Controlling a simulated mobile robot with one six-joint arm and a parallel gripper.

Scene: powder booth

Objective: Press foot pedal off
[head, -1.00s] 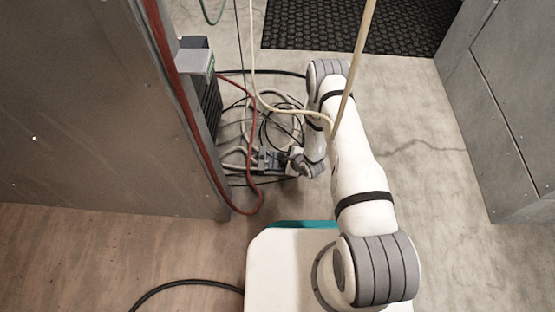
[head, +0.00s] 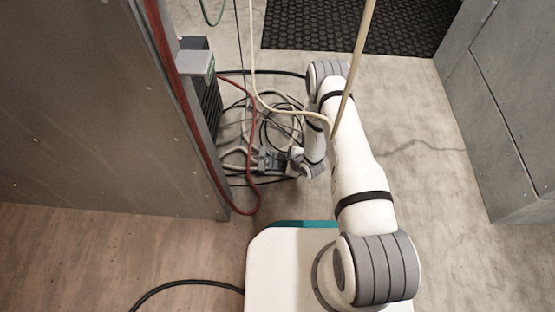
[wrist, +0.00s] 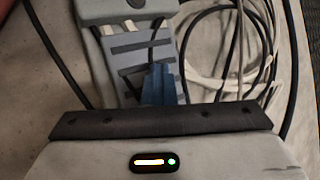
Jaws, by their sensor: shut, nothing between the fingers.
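The foot pedal (wrist: 133,58) shows in the wrist view as a grey-blue plate with dark cross stripes, under a grey housing (wrist: 125,8) at the top edge. My gripper (wrist: 158,84) is shut and empty, its blue fingertips together over the lower right part of the pedal plate. I cannot tell whether the tips touch the plate. The fingers hide part of the plate, and my gripper body covers the bottom of the wrist view. In the head view my gripper (head: 272,160) is low over the floor, where pedal and fingers are hard to tell apart.
Pale and black cables (wrist: 225,45) lie in loops beside the pedal. A red hose (head: 256,185) hangs along the metal wall panel (head: 100,110) at left. Pale hoses hang before my arm. Grey cabinets (head: 505,110) stand at right.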

